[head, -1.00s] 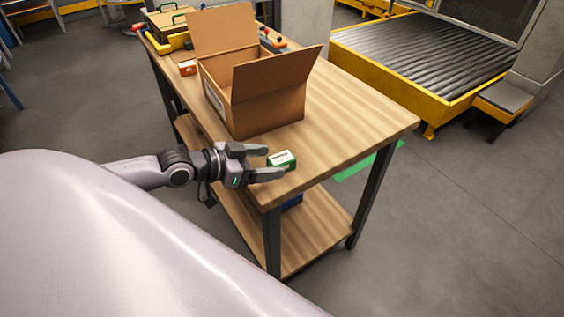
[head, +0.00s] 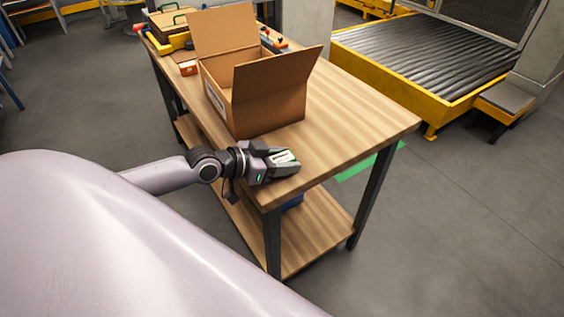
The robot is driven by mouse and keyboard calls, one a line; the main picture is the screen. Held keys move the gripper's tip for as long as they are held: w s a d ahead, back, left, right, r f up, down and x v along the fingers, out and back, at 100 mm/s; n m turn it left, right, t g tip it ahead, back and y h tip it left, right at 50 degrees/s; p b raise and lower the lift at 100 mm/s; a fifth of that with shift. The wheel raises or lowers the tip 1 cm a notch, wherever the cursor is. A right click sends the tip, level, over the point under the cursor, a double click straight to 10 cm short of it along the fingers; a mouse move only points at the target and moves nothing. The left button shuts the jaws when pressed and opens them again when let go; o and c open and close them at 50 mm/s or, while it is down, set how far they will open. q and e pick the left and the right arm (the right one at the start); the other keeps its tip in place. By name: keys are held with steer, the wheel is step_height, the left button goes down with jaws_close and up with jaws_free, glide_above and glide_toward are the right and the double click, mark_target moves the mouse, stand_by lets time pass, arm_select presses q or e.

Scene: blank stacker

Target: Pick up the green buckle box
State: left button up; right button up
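The green buckle box (head: 285,156) is small, with a white label on top, and sits near the front edge of the wooden table. My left gripper (head: 281,162) reaches in from the left with one finger on each side of the box. The near finger hides most of the box's green front. I cannot tell whether the fingers press on the box or only surround it. The box appears to rest on the table. My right gripper is not in view.
A large open cardboard box (head: 268,98) stands just behind on the wooden table (head: 355,112). A small orange box (head: 188,68) lies farther back. The table's right side is clear.

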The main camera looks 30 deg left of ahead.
arm_select(q)
steer(key=shift+c, duration=0.8)
steer(key=shift+r, duration=0.1)
